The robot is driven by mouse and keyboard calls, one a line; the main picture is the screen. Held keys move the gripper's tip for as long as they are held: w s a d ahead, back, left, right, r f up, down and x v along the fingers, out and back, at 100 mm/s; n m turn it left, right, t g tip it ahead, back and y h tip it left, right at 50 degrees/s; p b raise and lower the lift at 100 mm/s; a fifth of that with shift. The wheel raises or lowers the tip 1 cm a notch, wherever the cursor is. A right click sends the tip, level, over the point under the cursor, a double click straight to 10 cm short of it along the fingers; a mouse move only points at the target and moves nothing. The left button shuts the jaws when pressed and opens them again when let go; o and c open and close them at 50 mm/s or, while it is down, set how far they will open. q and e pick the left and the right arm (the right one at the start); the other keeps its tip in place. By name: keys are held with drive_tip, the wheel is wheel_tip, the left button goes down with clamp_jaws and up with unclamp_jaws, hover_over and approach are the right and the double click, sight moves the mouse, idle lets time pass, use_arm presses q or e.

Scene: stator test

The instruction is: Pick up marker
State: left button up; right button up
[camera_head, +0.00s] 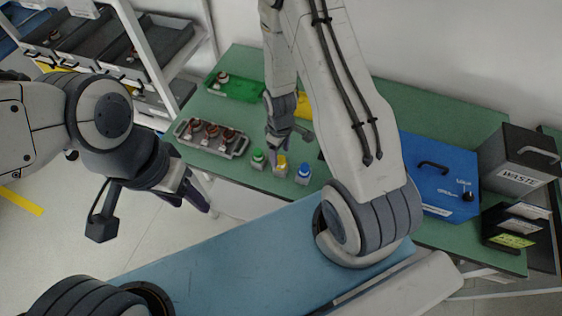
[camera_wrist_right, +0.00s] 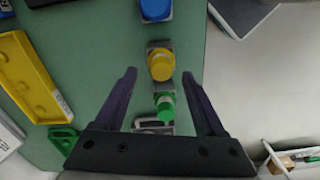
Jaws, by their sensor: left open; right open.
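Three small capped items stand in a row near the table's front edge, one green (camera_head: 258,159), one yellow (camera_head: 281,166) and one blue (camera_head: 303,174); I cannot tell which is the marker. My right gripper (camera_head: 287,143) is open above and beside this row. In the right wrist view, the green cap (camera_wrist_right: 166,106) lies between the open fingers (camera_wrist_right: 159,76). The yellow cap (camera_wrist_right: 160,64) is in line with the fingertips, and the blue cap (camera_wrist_right: 155,9) is beyond them. Nothing is seen gripped. My left gripper (camera_head: 152,213) is open and empty over the floor, left of the table.
A shelf rack (camera_head: 150,60) stands at the left.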

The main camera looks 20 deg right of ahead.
sight(281, 158)
drive_tip(key=shift+s+f+p, duration=0.15)
drive_tip(key=shift+f+p, duration=0.4)
drive_tip(key=shift+f, duration=1.25)
clamp_jaws()
drive_tip(key=shift+r, duration=0.15)
